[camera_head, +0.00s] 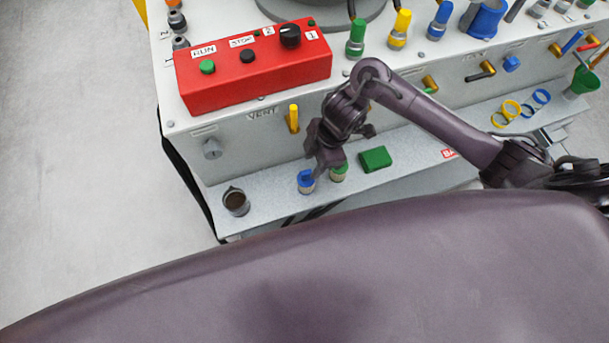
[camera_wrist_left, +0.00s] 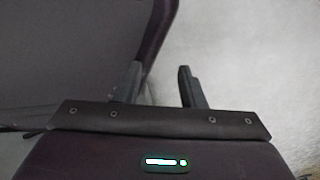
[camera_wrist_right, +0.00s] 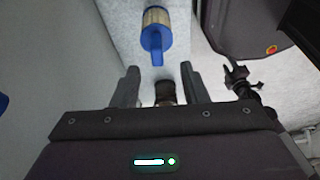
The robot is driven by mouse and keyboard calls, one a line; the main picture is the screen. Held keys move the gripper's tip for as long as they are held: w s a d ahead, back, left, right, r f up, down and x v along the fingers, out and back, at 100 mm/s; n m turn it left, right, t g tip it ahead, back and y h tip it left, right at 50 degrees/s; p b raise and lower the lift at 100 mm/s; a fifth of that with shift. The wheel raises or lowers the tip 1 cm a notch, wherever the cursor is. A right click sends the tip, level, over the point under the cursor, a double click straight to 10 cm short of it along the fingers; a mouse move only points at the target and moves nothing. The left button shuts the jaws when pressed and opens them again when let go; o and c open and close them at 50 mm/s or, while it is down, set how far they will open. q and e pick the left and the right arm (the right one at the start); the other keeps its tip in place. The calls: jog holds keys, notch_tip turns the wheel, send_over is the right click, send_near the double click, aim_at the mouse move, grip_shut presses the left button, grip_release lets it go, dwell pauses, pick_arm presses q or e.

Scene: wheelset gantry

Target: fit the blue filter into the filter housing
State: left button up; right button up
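The blue filter (camera_head: 306,182) stands on the pale front shelf, just below and left of my right gripper (camera_head: 325,160) in the head view. In the right wrist view the blue filter (camera_wrist_right: 155,30) shows a pale ribbed body and a blue end with a tab, beyond the open fingers (camera_wrist_right: 158,78). My right gripper is empty; a small dark round thing between its fingers cannot be made out. A grey open cup with a dark inside (camera_head: 236,203), seemingly the filter housing, stands at the shelf's left end. My left gripper (camera_wrist_left: 160,85) is open and empty over bare floor.
A green filter (camera_head: 339,173) stands close beside the blue one, and a green block (camera_head: 375,159) lies to its right. A red control box (camera_head: 255,68) sits on the machine above. The shelf is clear between cup and blue filter.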

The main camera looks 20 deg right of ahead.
aim_at(308, 171)
jog(key=shift+a+f, duration=0.15)
jog(key=shift+f, duration=0.45)
jog(key=b+x, duration=0.1)
jog(key=x, duration=0.2)
jog(key=shift+w+f, duration=0.15)
jog(key=shift+f, duration=0.25)
jog(key=shift+w+a+f, duration=0.1)
jog(key=shift+f, duration=0.25)
pick_arm(q)
jog(key=w, duration=0.3)
jog(key=shift+d+r, duration=0.1)
jog(key=shift+d, duration=0.2)
pick_arm(e)
grip_shut()
